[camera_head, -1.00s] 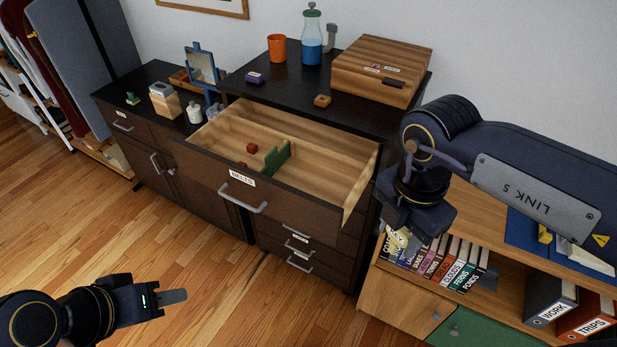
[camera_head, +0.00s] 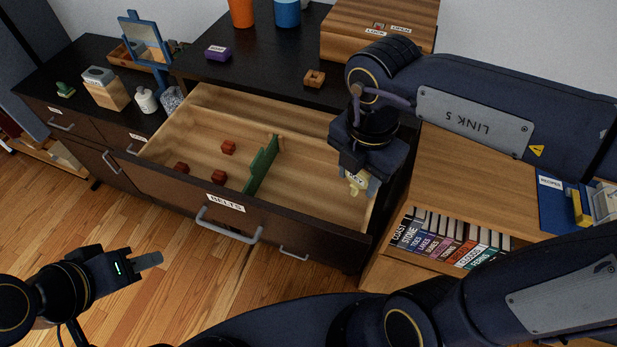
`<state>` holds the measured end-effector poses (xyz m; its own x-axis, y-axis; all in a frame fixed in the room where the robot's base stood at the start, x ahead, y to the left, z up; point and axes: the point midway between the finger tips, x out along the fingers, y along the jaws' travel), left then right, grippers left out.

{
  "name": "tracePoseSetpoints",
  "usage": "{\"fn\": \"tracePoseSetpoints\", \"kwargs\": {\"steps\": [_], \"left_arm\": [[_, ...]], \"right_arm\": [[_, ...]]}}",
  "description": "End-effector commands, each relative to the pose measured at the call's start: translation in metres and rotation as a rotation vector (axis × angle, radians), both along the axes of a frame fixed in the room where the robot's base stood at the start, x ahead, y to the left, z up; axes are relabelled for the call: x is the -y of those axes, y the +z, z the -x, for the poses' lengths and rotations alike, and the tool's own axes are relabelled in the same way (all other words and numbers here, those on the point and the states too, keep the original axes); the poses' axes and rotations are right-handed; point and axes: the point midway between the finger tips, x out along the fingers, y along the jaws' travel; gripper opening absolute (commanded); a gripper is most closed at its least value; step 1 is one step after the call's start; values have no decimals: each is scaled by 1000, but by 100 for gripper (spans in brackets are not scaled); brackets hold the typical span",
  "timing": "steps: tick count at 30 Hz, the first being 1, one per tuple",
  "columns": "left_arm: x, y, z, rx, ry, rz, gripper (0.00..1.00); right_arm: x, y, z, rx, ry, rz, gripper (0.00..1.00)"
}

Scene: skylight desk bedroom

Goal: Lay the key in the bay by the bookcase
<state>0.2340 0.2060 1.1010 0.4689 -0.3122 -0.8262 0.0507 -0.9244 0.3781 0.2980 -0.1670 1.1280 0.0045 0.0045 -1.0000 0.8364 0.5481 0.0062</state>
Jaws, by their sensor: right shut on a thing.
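My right gripper (camera_head: 362,170) points down and is shut on the pale yellow key (camera_head: 355,188), whose lettered tag shows partly between the fingers. It holds the key over the right end of the open BELTS drawer (camera_head: 225,203). A green divider (camera_head: 262,166) splits the drawer. The right bay (camera_head: 312,170), nearer the bookcase (camera_head: 470,180), lies between divider and right wall. I cannot tell the key's height above the floor of the bay. My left gripper (camera_head: 148,261) is low at the left, away from the drawer; its opening cannot be judged.
Three red blocks (camera_head: 228,147) lie in the drawer's left bay. On the dresser top stand a wooden box (camera_head: 375,30), an orange cup (camera_head: 241,12), a purple block (camera_head: 217,53) and a small wooden piece (camera_head: 314,78). Books (camera_head: 450,240) fill the bookcase shelf.

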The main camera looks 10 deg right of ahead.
Motion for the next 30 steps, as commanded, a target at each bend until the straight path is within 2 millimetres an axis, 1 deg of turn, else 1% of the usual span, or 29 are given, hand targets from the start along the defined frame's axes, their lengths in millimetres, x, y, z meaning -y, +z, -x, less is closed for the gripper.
{"fn": "tracePoseSetpoints", "kwargs": {"steps": [1,2,9,12,15,18,23,25,30], "left_arm": [[0,-1,0,0,0,0,36],[0,2,0,0,0,0,36],[0,9,0,0,0,0,36],[0,8,0,0,0,0,36],[0,9,0,0,0,0,36],[0,10,0,0,0,0,36],[0,10,0,0,0,0,36],[0,10,0,0,0,0,36],[0,8,0,0,0,0,36]], "right_arm": [[-5,-6,-10,-7,3,0,21],[-9,-8,-17,-8,5,1,21],[-35,-35,-70,-7,5,0,21],[-42,-57,-83,-8,4,1,21],[-47,-72,-95,-6,2,2,21],[-50,-81,-103,-2,1,0,21],[-53,-89,-108,-1,1,0,21],[-54,-96,-111,-4,0,0,21],[-53,-120,-110,-4,1,1,21]]}}
